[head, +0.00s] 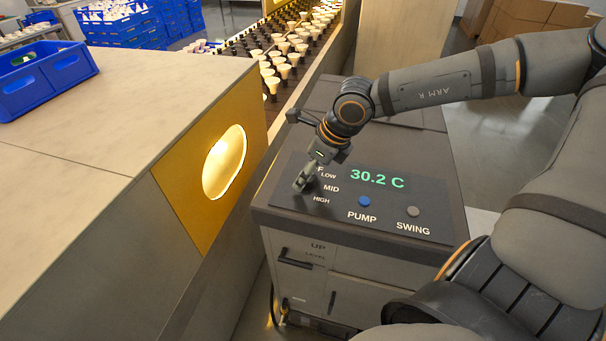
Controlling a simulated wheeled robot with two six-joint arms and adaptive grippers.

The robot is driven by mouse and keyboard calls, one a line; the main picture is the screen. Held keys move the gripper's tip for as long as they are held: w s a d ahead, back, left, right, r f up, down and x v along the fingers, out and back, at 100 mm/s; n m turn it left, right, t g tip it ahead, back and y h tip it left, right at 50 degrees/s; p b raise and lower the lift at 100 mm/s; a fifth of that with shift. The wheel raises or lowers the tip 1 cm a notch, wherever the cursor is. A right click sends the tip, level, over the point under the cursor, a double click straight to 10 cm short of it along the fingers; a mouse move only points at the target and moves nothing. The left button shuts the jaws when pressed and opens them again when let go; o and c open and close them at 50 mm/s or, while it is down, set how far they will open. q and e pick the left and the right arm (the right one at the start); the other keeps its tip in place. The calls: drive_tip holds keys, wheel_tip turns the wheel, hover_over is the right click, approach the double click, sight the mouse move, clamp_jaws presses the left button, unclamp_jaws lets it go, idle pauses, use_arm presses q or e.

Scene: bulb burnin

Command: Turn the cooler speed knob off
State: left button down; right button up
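The cooler (345,262) is a grey box with a dark control panel (432,190) on its top. The panel shows a green 30.2 C readout (377,179) and the labels LOW, MID and HIGH at its left end. My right gripper (302,182) reaches down to the panel just left of these labels. The speed knob is hidden behind or under its fingers, so its setting cannot be read. Whether the fingers are shut on the knob cannot be told. My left gripper is out of view.
A blue PUMP button (364,201) and a grey SWING button (413,211) sit right of the gripper. A lit round opening (224,162) is in the yellow panel at left. Rows of bulbs (285,50) stand behind. A blue crate (42,77) is on the left counter.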

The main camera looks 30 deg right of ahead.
drive_tip(key=shift+f, duration=0.25)
drive_tip(key=shift+s+a+r, duration=0.1)
drive_tip(key=shift+s+r, duration=0.05)
drive_tip(key=shift+s, duration=0.15)
drive_tip(key=shift+w, duration=0.15)
drive_tip(key=c, duration=1.2)
drive_tip(key=shift+n, duration=0.4)
drive_tip(key=shift+n+y+b, duration=0.3)
drive_tip(key=shift+n+b, duration=0.1)
drive_tip(key=shift+n, duration=0.2)
drive_tip(key=n+g+y, duration=0.1)
drive_tip(key=n, duration=0.2)
drive_tip(key=shift+w+d+b, duration=0.1)
drive_tip(key=shift+d+b, duration=0.1)
drive_tip(key=shift+b, duration=0.15)
drive_tip(key=shift+n+g+b, duration=0.7)
drive_tip(key=shift+n+g, duration=0.1)
drive_tip(key=shift+n, duration=1.1)
